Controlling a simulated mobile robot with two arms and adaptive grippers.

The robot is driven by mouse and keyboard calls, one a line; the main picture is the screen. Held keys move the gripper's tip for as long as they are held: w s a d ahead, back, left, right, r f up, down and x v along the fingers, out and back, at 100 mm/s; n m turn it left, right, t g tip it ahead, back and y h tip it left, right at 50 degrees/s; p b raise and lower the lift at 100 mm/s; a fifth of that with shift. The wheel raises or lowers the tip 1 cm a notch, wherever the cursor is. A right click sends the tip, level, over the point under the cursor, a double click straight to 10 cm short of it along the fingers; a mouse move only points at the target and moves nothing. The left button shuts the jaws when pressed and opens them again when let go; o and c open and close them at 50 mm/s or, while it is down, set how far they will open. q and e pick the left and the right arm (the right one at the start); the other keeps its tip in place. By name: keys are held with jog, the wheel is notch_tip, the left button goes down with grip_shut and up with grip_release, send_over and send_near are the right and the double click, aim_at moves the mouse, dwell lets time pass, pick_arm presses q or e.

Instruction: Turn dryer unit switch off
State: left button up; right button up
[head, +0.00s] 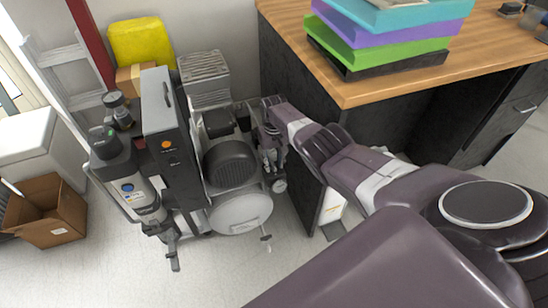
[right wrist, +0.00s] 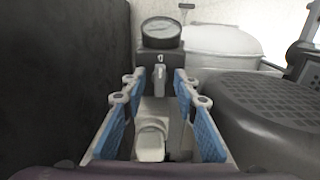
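A tall grey and black upright unit (head: 172,130) with an orange round control (head: 166,144) on its dark front stands left of the compressor motor (head: 229,164). I cannot tell for sure which part is the dryer switch. My right gripper (head: 272,150) is low at the right side of the compressor, beside the desk. In the right wrist view, its blue-padded fingers (right wrist: 158,125) are apart. A pale rounded part (right wrist: 151,142) shows between them, with no visible grip on it. A round gauge (right wrist: 160,32) on a dark block is just ahead. My left gripper is not in view.
The wood-topped desk (head: 390,85) with stacked coloured folders stands close to my right arm. A white tank end (head: 241,212) is at the compressor's front. A cardboard box (head: 45,212) is at left. Floor in front is clear.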

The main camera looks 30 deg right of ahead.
aim_at(274, 166)
notch_tip(274, 166, up, 12)
dwell(0.6)
jog(key=shift+f, duration=0.1)
dwell(0.4)
